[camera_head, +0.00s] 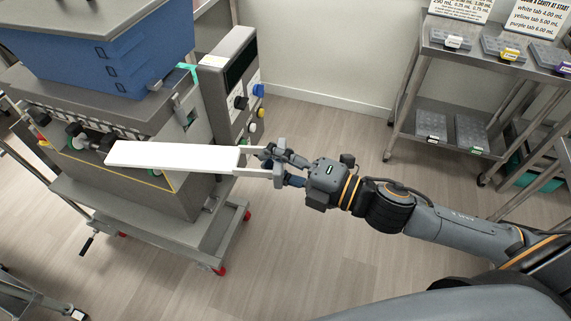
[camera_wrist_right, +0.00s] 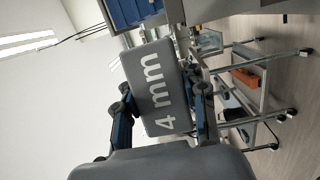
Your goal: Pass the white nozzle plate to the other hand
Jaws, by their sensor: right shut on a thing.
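The white nozzle plate (camera_head: 172,156) is a long flat bar with a grey end block (camera_head: 256,163). It is held up in front of the depositor machine (camera_head: 125,110). My right gripper (camera_head: 272,163) is shut on the grey end of the plate. In the right wrist view the grey block (camera_wrist_right: 157,88) reads "4 mm" and sits between the gripper's two blue fingers (camera_wrist_right: 160,122). The plate's white part points left, away from the gripper. My left gripper is not in view.
The depositor has a blue hopper (camera_head: 100,45), a control box with knobs (camera_head: 228,85) and a wheeled cart. A metal shelf rack (camera_head: 425,75) with grey moulds (camera_head: 470,132) stands at the upper right. The floor (camera_head: 300,240) between is open.

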